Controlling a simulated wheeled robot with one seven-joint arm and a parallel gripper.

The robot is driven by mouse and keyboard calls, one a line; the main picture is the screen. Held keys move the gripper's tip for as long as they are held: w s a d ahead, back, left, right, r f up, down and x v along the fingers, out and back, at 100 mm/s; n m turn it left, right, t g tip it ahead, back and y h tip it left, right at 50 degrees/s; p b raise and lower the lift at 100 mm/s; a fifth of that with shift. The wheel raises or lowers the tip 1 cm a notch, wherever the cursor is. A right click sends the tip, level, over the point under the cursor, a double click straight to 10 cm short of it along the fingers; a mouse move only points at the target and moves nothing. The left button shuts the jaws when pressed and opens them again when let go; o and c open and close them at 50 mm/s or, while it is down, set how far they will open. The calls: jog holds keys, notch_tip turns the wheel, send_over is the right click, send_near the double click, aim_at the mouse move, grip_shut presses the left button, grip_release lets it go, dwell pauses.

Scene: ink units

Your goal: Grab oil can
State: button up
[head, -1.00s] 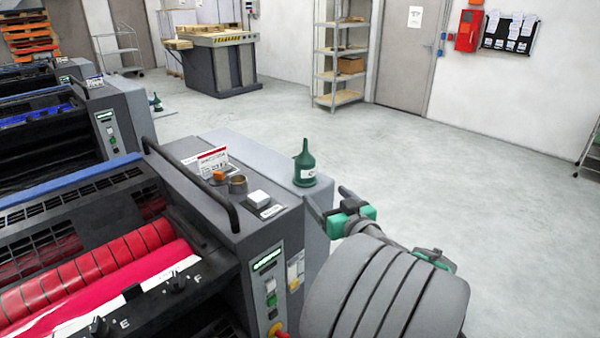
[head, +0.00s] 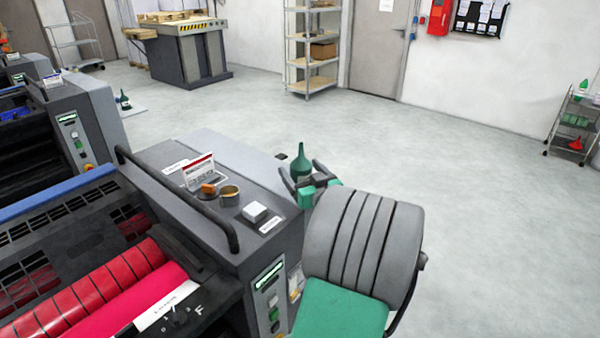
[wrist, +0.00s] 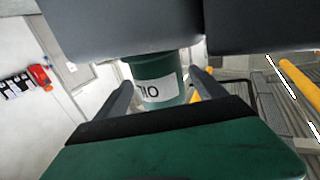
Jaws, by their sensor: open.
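The green oil can (head: 301,158), with a tapering spout, stands upright at the right end of the grey press housing. In the wrist view its lower body (wrist: 157,78) shows with a white label; its upper part is hidden. My gripper (head: 299,170) is open around or just in front of the can. In the wrist view its two dark fingers (wrist: 161,84) lie one on each side of the can, with no clear contact. The can's base is partly hidden by my gripper in the head view.
A dark handrail (head: 180,200) runs along the near edge. A cart (head: 572,125) with green and red items stands far right. The floor right is clear.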

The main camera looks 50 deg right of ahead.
jog(key=shift+w+d, duration=0.1)
jog(key=shift+w, duration=0.1)
jog(key=shift+r, duration=0.1)
grip_shut()
dwell(0.6)
